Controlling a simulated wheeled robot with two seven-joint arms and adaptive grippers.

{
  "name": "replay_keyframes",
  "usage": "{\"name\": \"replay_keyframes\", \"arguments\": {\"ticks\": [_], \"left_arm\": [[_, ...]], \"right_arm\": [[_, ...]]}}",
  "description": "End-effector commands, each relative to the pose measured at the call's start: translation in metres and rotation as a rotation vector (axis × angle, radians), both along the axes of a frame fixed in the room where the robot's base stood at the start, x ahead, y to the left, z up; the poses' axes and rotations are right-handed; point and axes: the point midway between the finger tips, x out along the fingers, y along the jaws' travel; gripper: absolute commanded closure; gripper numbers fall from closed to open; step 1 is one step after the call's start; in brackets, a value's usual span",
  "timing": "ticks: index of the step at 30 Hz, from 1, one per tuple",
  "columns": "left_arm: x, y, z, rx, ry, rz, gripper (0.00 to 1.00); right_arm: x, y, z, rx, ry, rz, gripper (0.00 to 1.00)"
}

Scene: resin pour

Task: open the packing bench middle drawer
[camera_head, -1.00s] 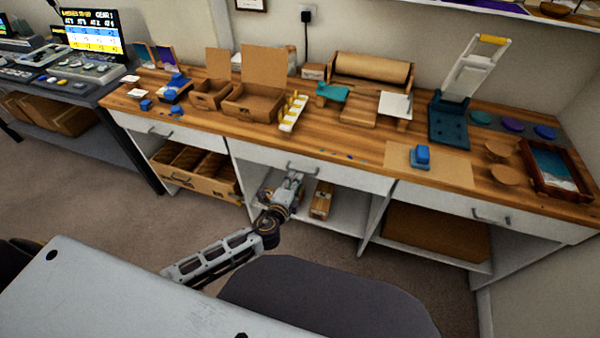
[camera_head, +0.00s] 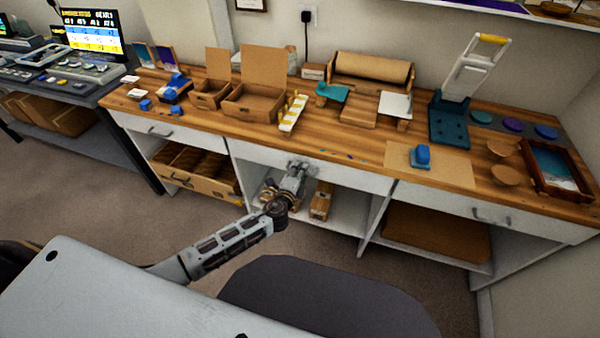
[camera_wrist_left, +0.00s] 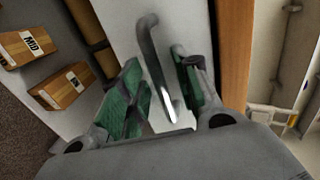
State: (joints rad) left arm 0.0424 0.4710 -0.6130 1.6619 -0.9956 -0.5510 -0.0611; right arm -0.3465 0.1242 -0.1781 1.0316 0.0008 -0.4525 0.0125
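The middle drawer (camera_head: 262,155) of the packing bench has a white front under the wooden top and looks closed. Its grey bar handle (camera_wrist_left: 157,68) shows large in the left wrist view. My left gripper (camera_head: 298,168) is at this handle and hides most of it in the head view. In the left wrist view the green-padded fingers of my left gripper (camera_wrist_left: 160,88) are open, one on each side of the handle, with gaps to the bar. My right gripper is not in view.
The wooden bench top (camera_head: 330,135) holds cardboard boxes (camera_head: 255,100), a paper roll (camera_head: 370,72) and a teal press (camera_head: 450,120). Under the drawer is an open shelf with a small box (camera_head: 321,200). A dark seat (camera_head: 320,300) is in front.

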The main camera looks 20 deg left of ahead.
Motion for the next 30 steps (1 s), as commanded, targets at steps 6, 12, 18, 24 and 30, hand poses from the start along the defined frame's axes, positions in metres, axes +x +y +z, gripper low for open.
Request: {"name": "replay_keyframes", "arguments": {"ticks": [6,12,18,24,30], "left_arm": [[0.0000,0.0000,-0.0001,0.000,0.000,0.000,0.68],[-0.0001,0.0001,-0.0002,0.000,0.000,0.000,0.91],[-0.0002,0.0001,-0.0004,0.000,0.001,0.000,1.00],[-0.0003,0.0001,-0.0005,0.000,0.001,0.001,1.00],[0.0001,0.0003,-0.0010,0.000,0.002,0.001,1.00]], "right_arm": [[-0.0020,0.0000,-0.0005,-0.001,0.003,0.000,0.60],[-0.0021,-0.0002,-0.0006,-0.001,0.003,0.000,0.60],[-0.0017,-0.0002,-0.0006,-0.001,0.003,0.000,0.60],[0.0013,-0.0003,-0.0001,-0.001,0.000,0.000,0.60],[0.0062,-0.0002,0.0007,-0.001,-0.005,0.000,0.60]]}}
